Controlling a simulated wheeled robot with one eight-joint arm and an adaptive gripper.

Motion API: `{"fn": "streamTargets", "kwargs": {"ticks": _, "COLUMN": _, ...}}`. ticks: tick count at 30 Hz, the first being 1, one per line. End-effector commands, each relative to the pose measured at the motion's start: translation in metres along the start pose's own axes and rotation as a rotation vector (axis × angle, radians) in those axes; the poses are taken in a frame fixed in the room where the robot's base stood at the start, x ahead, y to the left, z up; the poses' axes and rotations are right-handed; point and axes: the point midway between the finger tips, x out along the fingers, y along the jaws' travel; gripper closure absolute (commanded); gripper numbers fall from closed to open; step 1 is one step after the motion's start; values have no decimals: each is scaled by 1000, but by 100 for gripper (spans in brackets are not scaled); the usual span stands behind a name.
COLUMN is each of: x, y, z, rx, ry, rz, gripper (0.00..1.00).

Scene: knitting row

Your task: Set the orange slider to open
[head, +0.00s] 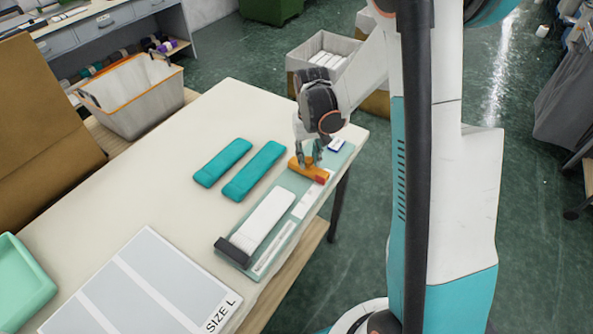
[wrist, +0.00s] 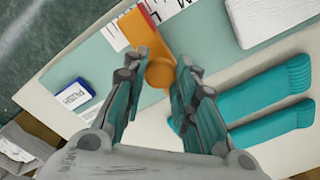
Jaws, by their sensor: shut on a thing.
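The orange slider (head: 305,168) sits across the pale green board (head: 323,193), near its far end. It has a red tip on its right side and a round orange knob (wrist: 160,73) in the wrist view. My gripper (head: 312,158) is over the slider with its fingers down, shut on the knob. In the wrist view the two fingers of my gripper (wrist: 161,85) stand on either side of the knob. A printed scale strip (head: 308,201) runs along the board's right side. I cannot read its marks or the word open.
A white knitted piece (head: 262,222) lies on the board against a dark end block (head: 234,250). A small blue-and-white block (head: 337,144) is at the board's far end. Two teal knitted pieces (head: 222,162) (head: 254,171) lie left of the board. A SIZE L sheet (head: 145,290) lies nearer.

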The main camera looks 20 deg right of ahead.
Motion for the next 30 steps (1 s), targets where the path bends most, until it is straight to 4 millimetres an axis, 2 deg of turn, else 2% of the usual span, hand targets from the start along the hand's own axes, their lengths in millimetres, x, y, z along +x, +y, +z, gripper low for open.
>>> {"fn": "streamTargets", "kwargs": {"ticks": 1, "x": 1, "y": 12, "z": -12, "rx": 4, "ry": 1, "rz": -1, "gripper": 100}}
{"fn": "streamTargets", "kwargs": {"ticks": 6, "x": 0, "y": 35, "z": -36, "rx": 2, "ry": 2, "rz": -1, "gripper": 100}}
{"fn": "streamTargets", "kwargs": {"ticks": 10, "x": 0, "y": 42, "z": -42, "rx": 0, "ry": 2, "rz": -1, "gripper": 100}}
{"fn": "streamTargets", "kwargs": {"ticks": 19, "x": -1, "y": 44, "z": -44, "rx": 0, "ry": 5, "rz": 2, "gripper": 100}}
{"fn": "streamTargets", "kwargs": {"ticks": 20, "x": -1, "y": 44, "z": -44, "rx": 0, "ry": 5, "rz": 2, "gripper": 67}}
{"fn": "streamTargets", "kwargs": {"ticks": 22, "x": -1, "y": 44, "z": -44, "rx": 0, "ry": 5, "rz": 2, "gripper": 52}}
{"fn": "streamTargets", "kwargs": {"ticks": 30, "x": 0, "y": 43, "z": -43, "rx": 0, "ry": 2, "rz": 0, "gripper": 52}}
